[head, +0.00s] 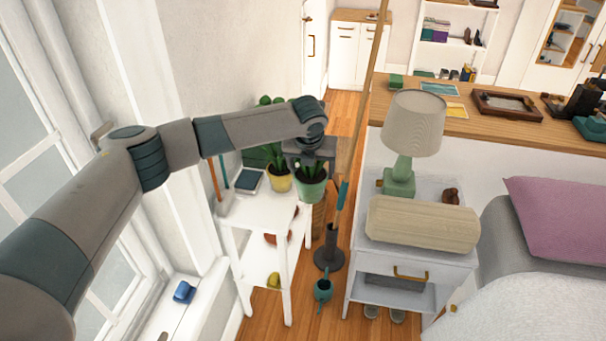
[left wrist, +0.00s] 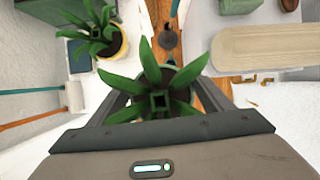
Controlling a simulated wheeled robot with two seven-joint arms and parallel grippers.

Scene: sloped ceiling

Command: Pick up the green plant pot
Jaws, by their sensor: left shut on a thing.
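The green plant pot (head: 310,190) holds a spiky green plant and shows at the right edge of the white plant stand (head: 255,212) in the head view. I cannot tell whether its base touches the stand. My left gripper (head: 312,168) reaches down from above and is shut on the green pot. In the left wrist view the plant's leaves (left wrist: 158,90) spread between the two fingers and hide most of the pot. My right gripper is not in view.
A yellow pot (head: 279,181) with a similar plant stands close on the left, beside a dark book (head: 247,181). A watering can (head: 323,289) is on the floor.

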